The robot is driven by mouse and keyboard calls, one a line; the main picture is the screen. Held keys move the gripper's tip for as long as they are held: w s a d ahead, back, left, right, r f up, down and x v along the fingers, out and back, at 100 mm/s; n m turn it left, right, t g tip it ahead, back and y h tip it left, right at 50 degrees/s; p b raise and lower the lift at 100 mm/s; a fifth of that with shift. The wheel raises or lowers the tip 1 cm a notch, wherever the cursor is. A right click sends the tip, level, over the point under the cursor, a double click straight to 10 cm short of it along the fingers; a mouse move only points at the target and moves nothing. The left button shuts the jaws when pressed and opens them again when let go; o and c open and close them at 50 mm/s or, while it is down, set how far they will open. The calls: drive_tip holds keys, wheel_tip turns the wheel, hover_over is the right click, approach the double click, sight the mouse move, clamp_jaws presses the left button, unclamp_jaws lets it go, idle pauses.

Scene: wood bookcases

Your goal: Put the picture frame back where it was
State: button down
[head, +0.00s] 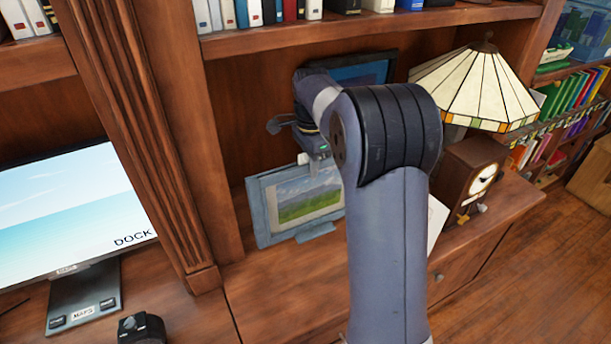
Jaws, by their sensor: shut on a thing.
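A picture frame (262,208) with a light blue-grey border and a landscape of green field and hills is in the middle of the head view. It is nearly upright, slightly tilted, at the wooden cabinet top; I cannot tell whether its lower edge touches the wood. My gripper (318,157) comes down from above and is shut on the frame's top edge. The fingertips are mostly hidden, and my arm covers the frame's right side.
A dark-edged blue picture (392,62) stands behind my arm. A stained-glass lamp (475,85) and a wooden clock (465,170) stand to the right. A monitor (70,215) is at the left, past a wooden post (150,130). A book shelf (370,28) hangs above. Bare cabinet top (270,285) lies in front.

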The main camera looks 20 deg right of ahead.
drive_tip(key=shift+w+a+p, duration=1.6)
drive_tip(key=shift+w+p, duration=2.15)
drive_tip(key=shift+w, duration=4.35)
wheel_tip(320, 180, down, 7)
drive_tip(key=p, duration=0.2)
drive_tip(key=shift+w+r, duration=0.15)
drive_tip(key=shift+w, duration=0.1)
drive_tip(key=c, duration=1.4)
unclamp_jaws()
drive_tip(key=shift+f, duration=0.25)
drive_tip(key=shift+s, duration=0.1)
drive_tip(key=shift+r+b, duration=0.55)
drive_tip(key=shift+r, duration=3.35)
